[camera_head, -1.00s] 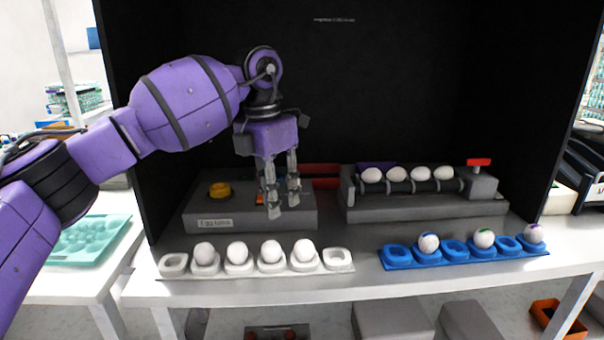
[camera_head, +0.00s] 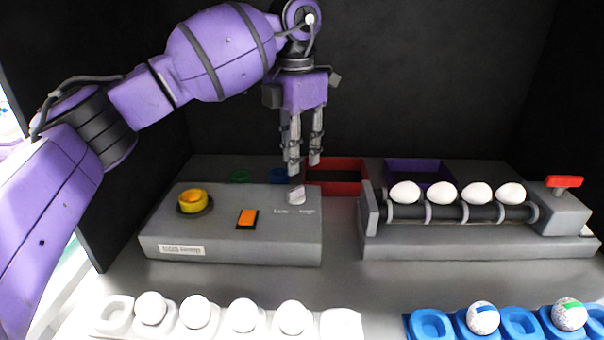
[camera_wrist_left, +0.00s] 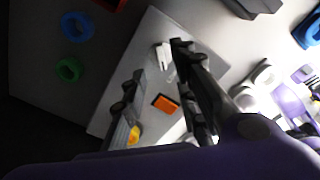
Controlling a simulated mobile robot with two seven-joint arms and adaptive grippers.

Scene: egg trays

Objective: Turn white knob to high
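The white knob (camera_head: 296,196) stands on top of the grey control box (camera_head: 250,256), near its right end, with small printed labels in front of it that are too small to read surely. It also shows in the left wrist view (camera_wrist_left: 164,56). My left gripper (camera_head: 304,166) points down just above and behind the knob in the head view, its fingers apart with nothing between them. In the left wrist view my left gripper (camera_wrist_left: 148,72) is open, with the knob beyond the fingertips. I cannot tell that any finger touches the knob. My right gripper is not in view.
The box also carries a yellow button (camera_head: 193,200) and an orange switch (camera_head: 247,219). To the right is a grey roller unit (camera_head: 470,246) with several white eggs and a red handle (camera_head: 564,181). White (camera_head: 340,324) and blue (camera_head: 519,325) egg trays lie in front. A red bin (camera_head: 336,162) stands behind.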

